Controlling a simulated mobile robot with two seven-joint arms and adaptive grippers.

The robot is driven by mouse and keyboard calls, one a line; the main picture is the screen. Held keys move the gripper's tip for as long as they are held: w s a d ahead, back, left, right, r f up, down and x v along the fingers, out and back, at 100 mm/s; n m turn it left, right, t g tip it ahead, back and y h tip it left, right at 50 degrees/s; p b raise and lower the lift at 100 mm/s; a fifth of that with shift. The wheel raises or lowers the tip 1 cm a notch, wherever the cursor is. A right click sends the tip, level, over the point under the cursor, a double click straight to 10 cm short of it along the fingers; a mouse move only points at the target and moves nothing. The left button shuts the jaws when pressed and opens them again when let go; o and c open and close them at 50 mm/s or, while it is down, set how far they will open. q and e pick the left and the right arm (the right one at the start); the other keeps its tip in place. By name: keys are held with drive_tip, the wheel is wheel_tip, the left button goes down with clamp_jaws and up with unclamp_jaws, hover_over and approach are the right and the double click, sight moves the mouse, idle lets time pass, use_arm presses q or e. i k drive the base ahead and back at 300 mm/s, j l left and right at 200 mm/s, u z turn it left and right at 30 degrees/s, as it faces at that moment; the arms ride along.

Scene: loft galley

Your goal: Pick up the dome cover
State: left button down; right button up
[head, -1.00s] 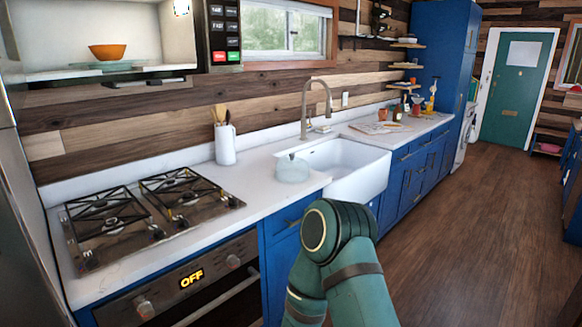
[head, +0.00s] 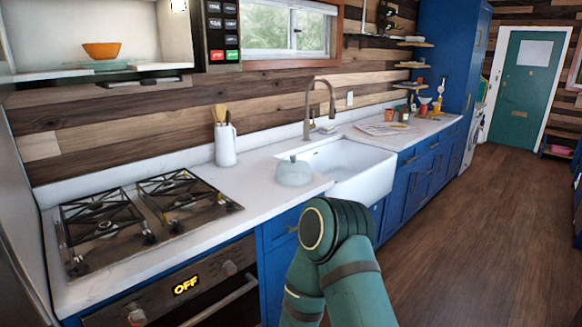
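The dome cover (head: 293,173) is a pale, grey-white, slightly see-through dome with a small knob on top. It stands upright on the white countertop, between the stove and the sink, close to the sink's left edge. Part of one of my teal arms shows at the bottom middle, in front of the counter and below the dome cover. Neither gripper is in view.
The gas stove (head: 140,215) is left of the dome cover, and the white sink (head: 350,168) is right of it. A white utensil holder (head: 225,145) stands behind, near the wall. The faucet (head: 322,105) rises behind the sink. Wooden floor (head: 480,230) is open at right.

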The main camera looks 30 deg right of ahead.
sight(293, 172)
drive_tip(key=i+l+u, duration=0.15)
drive_tip(key=l, duration=0.55)
drive_tip(key=i+l+u, duration=0.2)
drive_tip(key=l, duration=0.5)
drive_tip(key=i+l+u, duration=0.15)
drive_tip(key=l, duration=0.6)
drive_tip(key=l+u, duration=0.2)
drive_tip(key=l, duration=0.55)
drive_tip(key=i, duration=0.05)
